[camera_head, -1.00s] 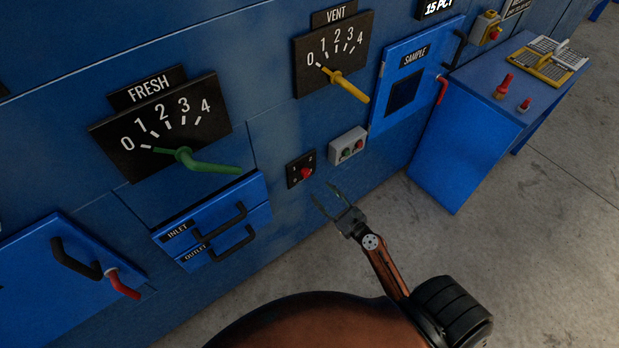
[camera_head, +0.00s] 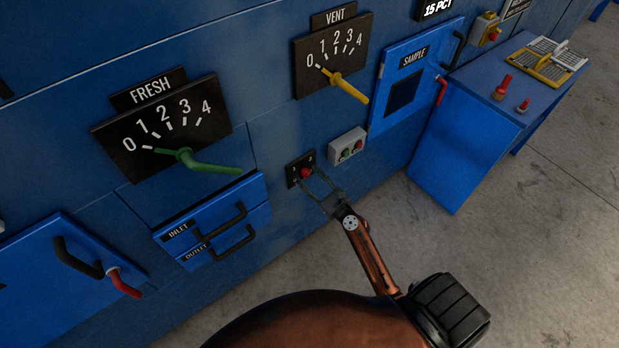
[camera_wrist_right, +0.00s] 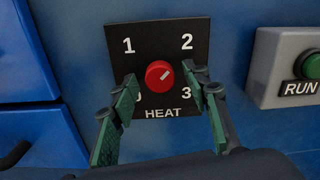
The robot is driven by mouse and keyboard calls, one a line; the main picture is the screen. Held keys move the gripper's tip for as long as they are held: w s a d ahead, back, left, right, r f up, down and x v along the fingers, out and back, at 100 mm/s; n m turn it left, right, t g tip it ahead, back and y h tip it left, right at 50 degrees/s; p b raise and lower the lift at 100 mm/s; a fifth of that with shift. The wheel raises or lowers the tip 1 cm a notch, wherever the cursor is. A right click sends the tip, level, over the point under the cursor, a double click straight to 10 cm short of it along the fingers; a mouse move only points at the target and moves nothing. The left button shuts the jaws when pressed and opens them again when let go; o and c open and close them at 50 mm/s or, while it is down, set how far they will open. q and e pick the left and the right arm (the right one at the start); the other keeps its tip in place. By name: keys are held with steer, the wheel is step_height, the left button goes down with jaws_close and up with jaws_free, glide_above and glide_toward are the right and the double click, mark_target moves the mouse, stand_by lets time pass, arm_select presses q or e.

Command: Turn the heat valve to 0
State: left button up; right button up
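The heat valve is a round red knob (camera_wrist_right: 159,74) on a black plate (camera_wrist_right: 157,38) marked 0, 1, 2, 3 and HEAT. Its white pointer mark slants up and right, towards the 2. In the head view the knob (camera_head: 305,172) is small on the blue wall. My right gripper (camera_head: 309,177) is open, with one fingertip on each side of the knob in the picture. Gaps show between the fingers and the knob in the wrist view. The left finger partly covers the 0. My left gripper is not in view.
A grey button box (camera_head: 347,146) labelled RUN sits just right of the heat plate. The inlet and outlet drawers (camera_head: 215,232) are to the left. The green fresh lever (camera_head: 205,163) and yellow vent lever (camera_head: 346,86) stick out above. A blue bench (camera_head: 465,140) stands at right.

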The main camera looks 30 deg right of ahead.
steer(key=c, duration=1.1)
steer(key=shift+c, duration=0.2)
